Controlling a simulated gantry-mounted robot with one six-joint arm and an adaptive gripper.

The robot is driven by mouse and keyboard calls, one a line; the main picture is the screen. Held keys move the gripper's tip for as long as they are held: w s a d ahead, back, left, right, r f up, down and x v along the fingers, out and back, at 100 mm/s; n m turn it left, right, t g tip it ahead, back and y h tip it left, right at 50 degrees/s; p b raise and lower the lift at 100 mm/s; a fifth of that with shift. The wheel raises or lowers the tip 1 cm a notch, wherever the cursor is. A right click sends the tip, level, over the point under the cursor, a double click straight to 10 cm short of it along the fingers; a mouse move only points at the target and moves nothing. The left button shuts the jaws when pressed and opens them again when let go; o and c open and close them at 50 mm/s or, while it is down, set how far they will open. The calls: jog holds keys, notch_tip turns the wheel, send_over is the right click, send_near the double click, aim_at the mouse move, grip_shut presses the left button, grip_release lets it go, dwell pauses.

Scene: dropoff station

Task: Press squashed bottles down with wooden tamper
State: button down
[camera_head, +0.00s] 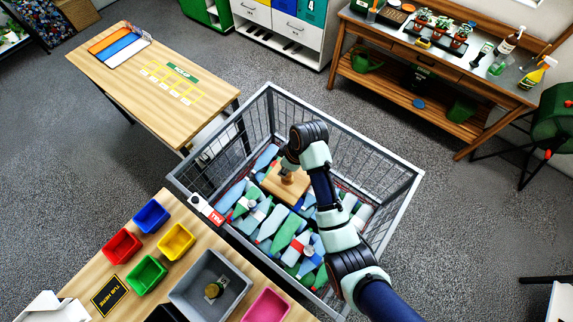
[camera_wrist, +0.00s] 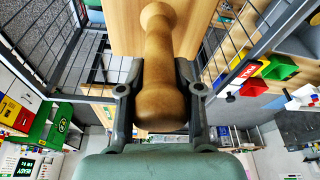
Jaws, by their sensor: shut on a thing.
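The wooden tamper (camera_head: 284,184) is inside the wire crate, its square board over the heap of bottles. My gripper (camera_head: 289,163) is at the tamper's handle; in the wrist view my gripper (camera_wrist: 158,90) has its two fingers on either side of the turned wooden handle (camera_wrist: 157,60) and is shut on it. The squashed bottles (camera_head: 268,222) are blue, green and white and fill the bottom of the crate (camera_head: 405,205). Whether the board touches the bottles cannot be told. My arm hides the crate's right part.
A wooden table with red, blue, yellow, green (camera_head: 146,274) and pink bins and a grey tub (camera_head: 185,294) stands at the lower left. Another wooden table (camera_head: 120,75) is at the upper left. A workbench (camera_head: 440,72) with plants and spray bottles is at the upper right. The crate's rim surrounds the bottles.

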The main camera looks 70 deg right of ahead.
aim_at(287, 182)
jog(key=shift+s+d, duration=0.15)
jog(key=shift+d, duration=0.05)
notch_tip(287, 182, down, 13)
jog(key=shift+r+b, duration=0.1)
jog(key=shift+b, duration=0.95)
notch_tip(287, 182, down, 35)
jog(key=b, duration=2.9)
jog(key=shift+r+b, duration=0.2)
jog(key=shift+b, duration=0.15)
jog(key=shift+f, duration=0.1)
